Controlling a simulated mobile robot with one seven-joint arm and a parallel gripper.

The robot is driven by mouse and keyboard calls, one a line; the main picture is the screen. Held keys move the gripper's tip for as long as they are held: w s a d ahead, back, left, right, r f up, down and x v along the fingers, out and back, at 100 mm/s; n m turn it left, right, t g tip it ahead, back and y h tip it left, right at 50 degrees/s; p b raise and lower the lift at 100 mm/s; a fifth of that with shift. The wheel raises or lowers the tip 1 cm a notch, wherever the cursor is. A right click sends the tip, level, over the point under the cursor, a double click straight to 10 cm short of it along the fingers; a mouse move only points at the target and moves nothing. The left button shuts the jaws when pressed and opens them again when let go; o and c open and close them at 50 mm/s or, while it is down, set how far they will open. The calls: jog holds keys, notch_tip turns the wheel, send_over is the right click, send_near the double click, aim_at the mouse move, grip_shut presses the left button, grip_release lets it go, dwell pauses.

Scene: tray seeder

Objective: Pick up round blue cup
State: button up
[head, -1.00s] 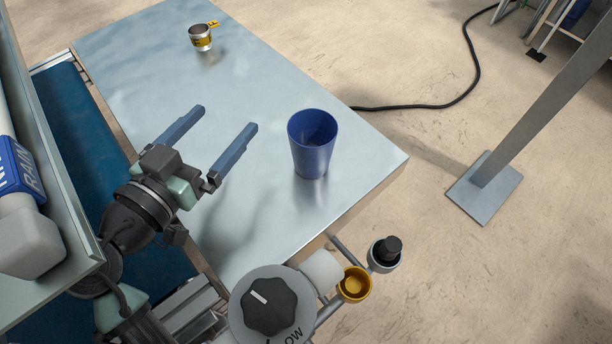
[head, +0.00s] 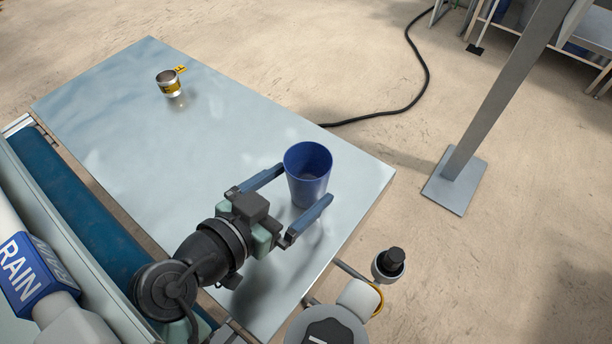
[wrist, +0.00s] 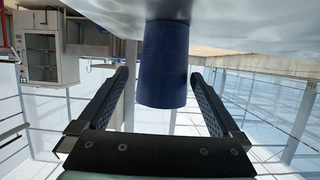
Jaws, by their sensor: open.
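The round blue cup (head: 308,172) stands upright on the metal table (head: 130,130), near its right end. My gripper (head: 304,186) is open and reaches toward the cup from the lower left. In the head view its two blue fingers lie on either side of the cup's near part, one at the left and one at the lower right. In the wrist view the cup (wrist: 164,65) shows ahead, between the fingertips (wrist: 160,72), with a gap on both sides. I cannot tell from these views how deep the cup sits between the fingers.
A small metal cup with a yellow label (head: 169,84) stands at the table's far left. A blue conveyor belt (head: 80,200) runs along the near side. A knob post (head: 388,263) stands by the near right corner. The table's middle is clear.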

aim_at(318, 167)
jog(key=shift+x, duration=3.55)
jog(key=shift+w+a+r, duration=0.15)
jog(key=shift+a, duration=0.05)
jog(key=c, duration=1.3)
